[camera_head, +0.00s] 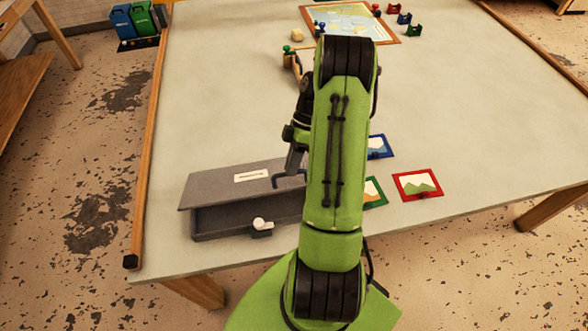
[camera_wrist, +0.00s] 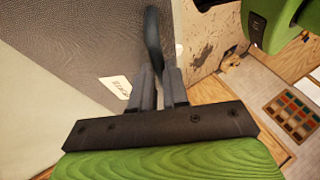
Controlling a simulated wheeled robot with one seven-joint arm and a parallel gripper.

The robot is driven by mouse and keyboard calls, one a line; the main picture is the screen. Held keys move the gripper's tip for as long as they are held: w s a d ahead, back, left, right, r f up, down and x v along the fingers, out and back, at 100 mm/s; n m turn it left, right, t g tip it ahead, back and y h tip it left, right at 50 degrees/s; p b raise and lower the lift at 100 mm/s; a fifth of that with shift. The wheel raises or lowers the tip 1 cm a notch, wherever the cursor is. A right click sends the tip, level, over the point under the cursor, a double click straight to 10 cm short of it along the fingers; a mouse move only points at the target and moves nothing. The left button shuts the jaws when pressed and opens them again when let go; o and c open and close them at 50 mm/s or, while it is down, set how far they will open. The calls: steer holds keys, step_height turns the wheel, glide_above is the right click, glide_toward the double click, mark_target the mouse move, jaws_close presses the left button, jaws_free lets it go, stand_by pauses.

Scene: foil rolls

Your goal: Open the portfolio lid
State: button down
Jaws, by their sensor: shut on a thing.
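The grey portfolio (camera_head: 215,222) lies flat near the front left of the table. Its lid (camera_head: 215,192) bears a white label (camera_head: 251,175) and appears slightly raised, its left corner jutting past the base. A light latch or knob (camera_head: 261,224) sits on the front side. My gripper (camera_head: 295,165) is at the lid's right part, with my arm hiding the portfolio's right end. In the wrist view, my gripper (camera_wrist: 160,78) is shut on the dark curved handle (camera_wrist: 153,38), with the textured lid (camera_wrist: 85,40) beyond it.
Framed pictures in red (camera_head: 417,185), blue (camera_head: 379,147) and green (camera_head: 374,192) lie right of my arm on the table (camera_head: 230,100). A map board (camera_head: 350,22) with small figures lies at the far end. The table's left side is clear.

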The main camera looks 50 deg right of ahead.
steer(key=shift+w+d+r+p, duration=0.2)
steer(key=shift+w+d+r, duration=0.15)
steer(key=shift+w, duration=0.1)
steer(key=shift+w+d+r+p, duration=0.2)
steer(key=shift+w+d+r, duration=0.1)
steer(key=shift+w, duration=0.15)
steer(key=c, duration=1.4)
jaws_free()
steer(key=shift+c, duration=0.2)
steer(key=o, duration=0.3)
steer(key=shift+w+d+f, duration=0.15)
steer(key=shift+w+d, duration=0.05)
steer(key=shift+w, duration=0.15)
steer(key=shift+s+a, duration=0.1)
steer(key=shift+s, duration=0.05)
steer(key=p+v, duration=0.3)
steer(key=v, duration=0.9)
steer(key=shift+s, duration=0.1)
